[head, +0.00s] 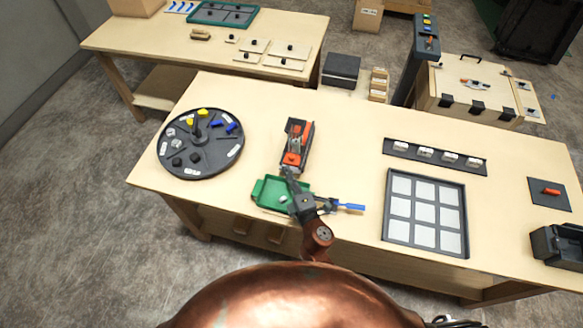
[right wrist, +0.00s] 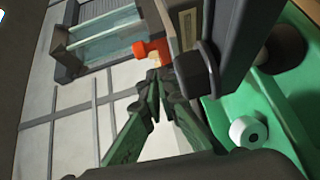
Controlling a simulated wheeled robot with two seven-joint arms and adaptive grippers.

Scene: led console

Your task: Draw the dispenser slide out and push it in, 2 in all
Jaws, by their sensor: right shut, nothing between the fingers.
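The dispenser (head: 303,135) is a dark and orange unit standing near the middle of the table, with an orange block (head: 291,158) at its near end. In the right wrist view an orange knob (right wrist: 148,50) shows beside a clear tube (right wrist: 105,42). My right gripper (head: 288,172) is at the near end of the dispenser; in the right wrist view its green-looking fingertips (right wrist: 158,77) are together just short of the orange knob, with nothing held. I cannot tell if they touch it. My left gripper is not in view.
A green tray (head: 267,190) lies under my right wrist, with a white roller-like piece (right wrist: 248,132) in it. A blue-handled tool (head: 350,206) lies to its right. A round dark carousel (head: 205,160) stands left; a panel grid (head: 425,212) lies right.

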